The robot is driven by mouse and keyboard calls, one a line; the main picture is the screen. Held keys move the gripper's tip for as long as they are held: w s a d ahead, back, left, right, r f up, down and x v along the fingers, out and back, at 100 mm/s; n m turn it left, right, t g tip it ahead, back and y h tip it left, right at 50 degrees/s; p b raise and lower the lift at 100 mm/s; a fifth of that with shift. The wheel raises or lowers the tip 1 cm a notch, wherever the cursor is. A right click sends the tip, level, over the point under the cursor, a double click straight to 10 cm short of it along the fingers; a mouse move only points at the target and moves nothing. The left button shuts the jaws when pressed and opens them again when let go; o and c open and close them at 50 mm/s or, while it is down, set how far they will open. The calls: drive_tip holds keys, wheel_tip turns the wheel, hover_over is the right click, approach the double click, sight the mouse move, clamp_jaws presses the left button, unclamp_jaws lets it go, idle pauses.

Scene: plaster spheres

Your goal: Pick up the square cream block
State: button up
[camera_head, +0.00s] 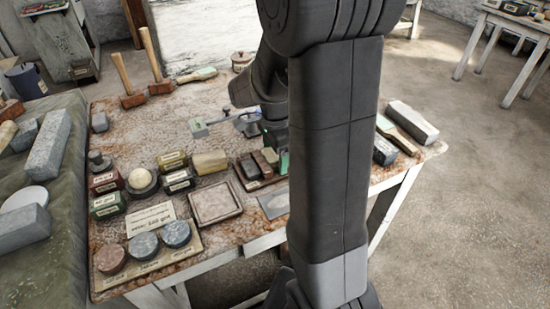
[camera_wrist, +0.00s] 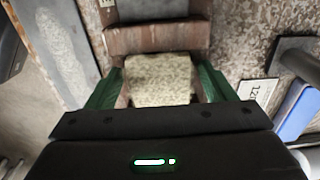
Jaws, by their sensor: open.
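A cream, speckled, squarish block (camera_wrist: 160,82) lies between the two green fingers of my gripper (camera_wrist: 161,74) in the wrist view. The fingers stand apart on its left and right sides; I cannot tell whether either touches it. Reddish-brown tray parts (camera_wrist: 157,38) border it at the far end. In the head view my gripper (camera_head: 279,146) is low over the table beside the brown tray (camera_head: 262,184), largely hidden behind my arm. I cannot make out the cream block there.
Several small brown blocks (camera_head: 262,163) sit in the tray. A blue object (camera_wrist: 297,112) and a label card (camera_wrist: 257,92) lie right of my gripper in the wrist view.

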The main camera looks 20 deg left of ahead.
sight(270, 154)
drive_tip(key=c, duration=1.3)
drive_tip(key=shift+o, duration=0.2)
drive_tip(key=shift+r, duration=0.15)
drive_tip(key=shift+r, duration=0.4)
wheel_tip(270, 154, up, 8)
drive_tip(key=shift+f+p, duration=0.15)
drive_tip(key=shift+p, duration=0.25)
drive_tip(key=shift+s+a+r+p, duration=0.4)
drive_tip(key=shift+s+a+r, duration=0.05)
drive_tip(key=shift+s+r, duration=0.1)
drive_tip(key=s+a+f+n+p, duration=0.1)
drive_tip(key=s+a+n+p, duration=0.2)
drive_tip(key=s, duration=0.5)
drive_tip(key=s+a+f+n+p, duration=0.2)
drive_tip(key=s+a+n+p, duration=0.1)
drive_tip(key=s, duration=0.5)
drive_tip(key=shift+s+a+p, duration=0.35)
drive_tip(key=shift+a+p, duration=0.45)
drive_tip(key=shift+p, duration=0.1)
